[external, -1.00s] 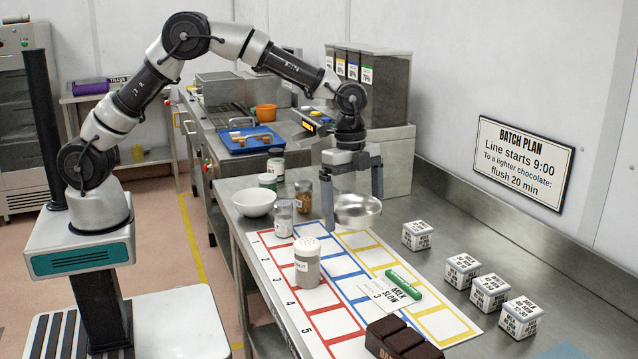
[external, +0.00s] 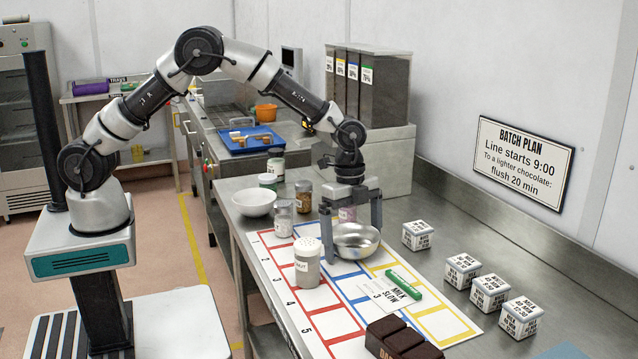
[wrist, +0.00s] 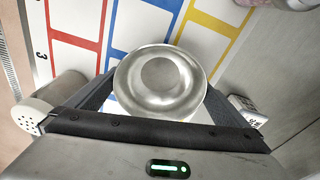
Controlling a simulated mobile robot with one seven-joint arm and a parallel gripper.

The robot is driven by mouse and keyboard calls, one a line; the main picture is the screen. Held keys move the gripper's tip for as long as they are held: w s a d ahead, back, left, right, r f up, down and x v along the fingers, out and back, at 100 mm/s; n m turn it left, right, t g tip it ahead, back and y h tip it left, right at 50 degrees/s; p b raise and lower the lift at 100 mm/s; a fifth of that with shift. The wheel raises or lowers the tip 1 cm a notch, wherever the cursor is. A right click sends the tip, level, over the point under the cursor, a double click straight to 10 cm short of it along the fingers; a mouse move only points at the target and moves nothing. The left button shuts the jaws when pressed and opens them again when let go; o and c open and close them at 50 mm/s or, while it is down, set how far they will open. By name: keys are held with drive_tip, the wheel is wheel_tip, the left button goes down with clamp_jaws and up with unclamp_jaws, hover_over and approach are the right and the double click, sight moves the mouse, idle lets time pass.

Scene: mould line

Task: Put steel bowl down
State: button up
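The steel bowl (external: 357,243) is shiny, round and upright between the fingers of my gripper (external: 352,247). My gripper points down and is shut on the bowl, one finger on each side of it. The bowl is low over the marked grid sheet (external: 432,311), around the blue and yellow columns. I cannot tell whether its base touches the sheet. In the wrist view, the bowl (wrist: 160,82) fills the gap between the dark fingers and hides the cells under it.
A white-lidded shaker (external: 307,268) stands close left of the bowl. A green marker (external: 403,284) and a card lie in front. Several white cubes (external: 417,235) stand to the right. Jars and a white bowl (external: 254,203) are behind left. Dark chocolate blocks (external: 400,339) lie at the front.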

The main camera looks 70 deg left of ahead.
wheel_tip(320, 180, up, 12)
drive_tip(key=a, duration=0.2)
drive_tip(key=s+a+r+n+t, duration=0.2)
drive_tip(key=s+a+r+n, duration=0.2)
drive_tip(key=s+a+r, duration=0.45)
drive_tip(key=s+a+r+n+t, duration=0.1)
drive_tip(key=s+a+r+n, duration=0.3)
drive_tip(key=s, duration=0.3)
drive_tip(key=s+a+r+n+t, duration=0.1)
drive_tip(key=s+a+r+n, duration=0.25)
drive_tip(key=s, duration=0.35)
drive_tip(key=s+a+f+n+t+y, duration=0.1)
drive_tip(key=s+a+f+n+t, duration=0.2)
drive_tip(key=s, duration=0.5)
wheel_tip(320, 180, down, 27)
drive_tip(key=n+g+b, duration=0.1)
drive_tip(key=g+b, duration=0.3)
drive_tip(key=b, duration=1.8)
drive_tip(key=shift+s+a+r+t, duration=0.1)
drive_tip(key=shift+r+t, duration=0.5)
drive_tip(key=shift+r, duration=0.6)
drive_tip(key=shift+s+r+t, duration=0.1)
drive_tip(key=shift+r+t, duration=0.5)
drive_tip(key=shift+r, duration=0.55)
